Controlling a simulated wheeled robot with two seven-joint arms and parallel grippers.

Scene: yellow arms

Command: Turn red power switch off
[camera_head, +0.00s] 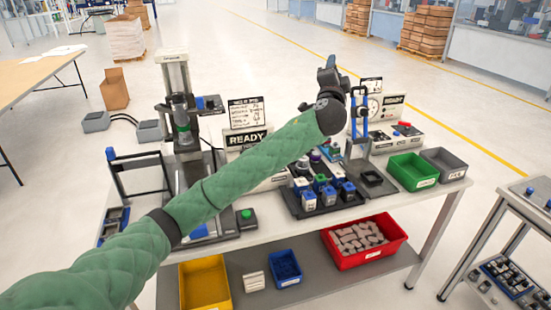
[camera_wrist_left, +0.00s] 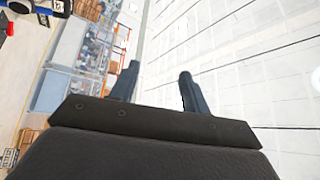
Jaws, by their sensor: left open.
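The small red switch (camera_head: 404,124) sits on top of a light grey box at the right back of the workbench. A red part (camera_wrist_left: 10,28) also shows at the left edge of the wrist view; I cannot tell for sure that it is the same switch. My left arm, in a green sleeve, reaches across the bench. My left gripper (camera_head: 328,66) is raised above the bench, to the left of the switch and apart from it. In the wrist view its two dark fingers (camera_wrist_left: 158,88) are spread with nothing between them. My right gripper is not in view.
A blue-handled press (camera_head: 360,108) stands between my gripper and the switch. A green bin (camera_head: 412,172) and a grey bin (camera_head: 446,163) are in front of the switch. A black tray (camera_head: 322,203) holds several blue-and-white parts. A READY sign box (camera_head: 247,138) stands behind my arm.

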